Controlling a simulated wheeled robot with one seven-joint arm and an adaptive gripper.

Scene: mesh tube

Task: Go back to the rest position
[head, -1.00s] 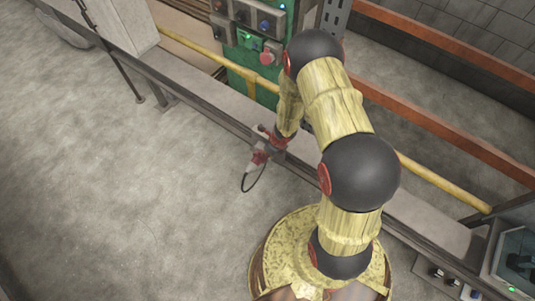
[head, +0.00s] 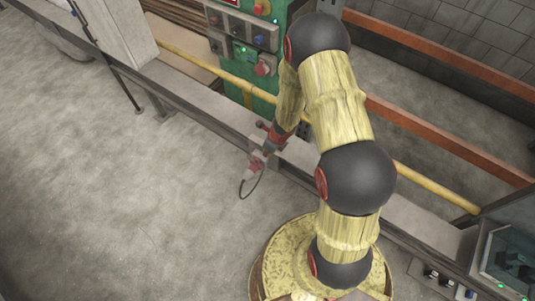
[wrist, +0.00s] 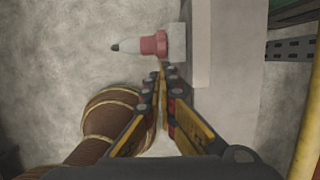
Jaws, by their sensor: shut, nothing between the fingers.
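My gripper (wrist: 161,74) is shut and empty in the wrist view, its two fingers meeting just below a red and white plug-like piece (wrist: 154,44) with a dark tip. In the head view my gripper is small and partly hidden by my own arm, close to the same red and white piece (head: 256,166). A black cable loop hangs from that piece, beside the grey rail. I cannot tell whether the fingers touch it.
A grey rail (head: 205,110) runs diagonally along the floor. A green control panel (head: 245,60) with buttons stands behind it. A yellow pipe (head: 430,182) and an orange beam (head: 445,137) run past the arm. Open concrete floor (head: 110,200) lies at left.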

